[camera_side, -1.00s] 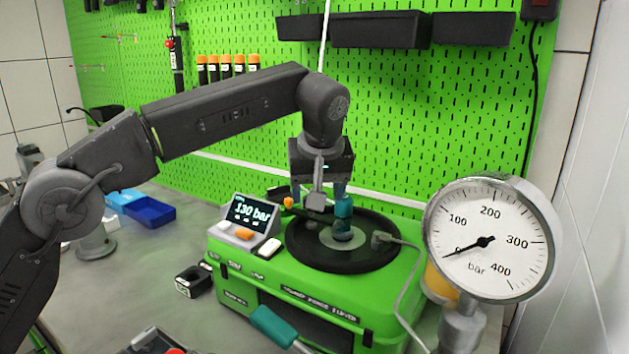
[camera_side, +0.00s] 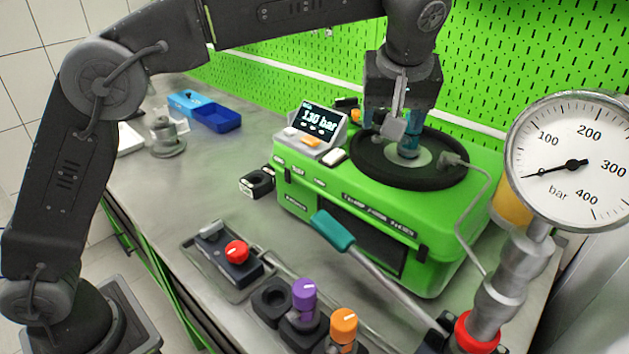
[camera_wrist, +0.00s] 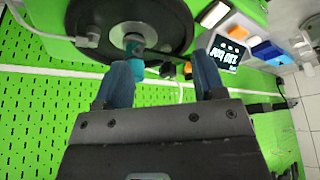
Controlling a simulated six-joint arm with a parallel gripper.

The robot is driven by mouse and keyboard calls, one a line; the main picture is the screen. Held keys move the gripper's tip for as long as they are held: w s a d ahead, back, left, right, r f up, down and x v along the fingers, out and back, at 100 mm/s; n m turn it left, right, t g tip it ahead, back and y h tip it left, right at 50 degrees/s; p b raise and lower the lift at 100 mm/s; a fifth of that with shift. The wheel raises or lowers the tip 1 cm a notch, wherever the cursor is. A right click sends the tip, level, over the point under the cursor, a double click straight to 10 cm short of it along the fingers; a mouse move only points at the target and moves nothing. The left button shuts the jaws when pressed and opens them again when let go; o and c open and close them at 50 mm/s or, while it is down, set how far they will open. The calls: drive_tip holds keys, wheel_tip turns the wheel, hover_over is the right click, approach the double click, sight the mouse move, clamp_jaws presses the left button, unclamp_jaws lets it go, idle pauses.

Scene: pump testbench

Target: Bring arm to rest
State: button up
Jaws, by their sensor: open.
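My gripper (camera_side: 400,118) hangs over the black round plate (camera_side: 370,172) on top of the green pump tester (camera_side: 425,245). It also shows in the wrist view (camera_wrist: 163,72), with two blue fingers spread apart. A teal cylindrical piece (camera_side: 409,145) stands on the plate's grey centre, below the gripper. In the wrist view the teal piece (camera_wrist: 136,68) lies beyond the gap between the fingertips, towards the left finger. Whether a finger touches it I cannot tell. My arm is bent, reaching from the lower left across the top of the side view.
A pressure gauge (camera_side: 572,150) stands at right, its needle near zero. The tester's display (camera_side: 318,122) reads 130 bar. A teal-handled lever (camera_side: 333,230) sticks out in front. Red, purple (camera_side: 304,293) and orange knobs line the front. A blue tray (camera_side: 217,117) lies behind left. A pegboard stands behind.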

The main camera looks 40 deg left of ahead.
drive_tip(key=s+a+r+m+h, duration=0.2)
drive_tip(key=s+a+m, duration=0.2)
drive_tip(key=s+a, duration=0.85)
drive_tip(key=s+a+f+m+t, duration=0.1)
drive_tip(key=s+a+f+m, duration=0.1)
drive_tip(key=s+f, duration=0.3)
drive_tip(key=s+a+f+m+t, duration=0.1)
drive_tip(key=s+a+f, duration=0.2)
drive_tip(key=s, duration=0.7)
wheel_tip(320, 180, down, 2)
drive_tip(key=shift+f+m+h, duration=0.15)
drive_tip(key=shift+m+h, duration=0.25)
drive_tip(key=shift+c, duration=0.2)
